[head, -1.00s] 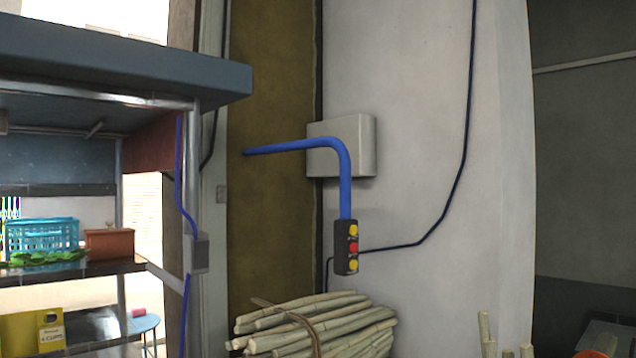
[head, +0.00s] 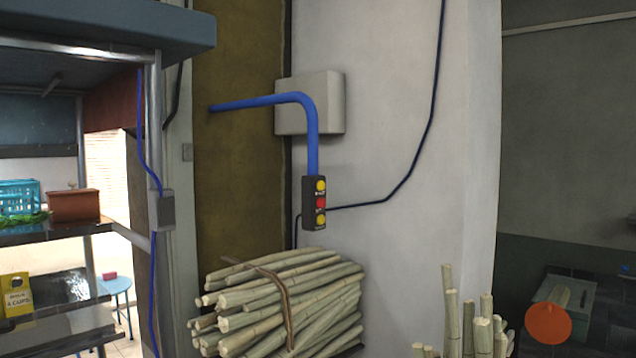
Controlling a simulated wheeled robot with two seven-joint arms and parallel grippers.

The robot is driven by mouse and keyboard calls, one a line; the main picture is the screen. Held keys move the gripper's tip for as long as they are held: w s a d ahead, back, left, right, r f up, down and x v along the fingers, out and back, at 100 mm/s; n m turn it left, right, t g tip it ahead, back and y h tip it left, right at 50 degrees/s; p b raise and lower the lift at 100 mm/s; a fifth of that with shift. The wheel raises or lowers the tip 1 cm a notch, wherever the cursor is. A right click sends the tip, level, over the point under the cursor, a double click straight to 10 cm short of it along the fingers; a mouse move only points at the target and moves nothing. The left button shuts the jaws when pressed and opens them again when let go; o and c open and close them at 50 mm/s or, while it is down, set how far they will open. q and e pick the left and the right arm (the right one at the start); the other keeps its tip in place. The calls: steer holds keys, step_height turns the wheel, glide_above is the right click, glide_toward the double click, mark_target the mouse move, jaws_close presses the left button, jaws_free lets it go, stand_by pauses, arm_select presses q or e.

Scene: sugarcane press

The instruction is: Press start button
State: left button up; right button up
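A dark control box (head: 314,203) hangs upright at the lower end of a bent blue pipe (head: 312,135) in the middle of the head view. Its face carries a yellow button (head: 320,185) at the top, a red button (head: 320,203) in the middle and another yellow button (head: 320,220) at the bottom. The labels beside the buttons are too small to read, so I cannot tell which one is start. Neither of my grippers shows in the head view.
A tied bundle of sugarcane (head: 280,305) lies below the control box. More canes (head: 470,320) stand upright at the lower right, near an orange round object (head: 548,322). A shelf with a blue crate (head: 18,198) and a brown box (head: 74,206) is on the left.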

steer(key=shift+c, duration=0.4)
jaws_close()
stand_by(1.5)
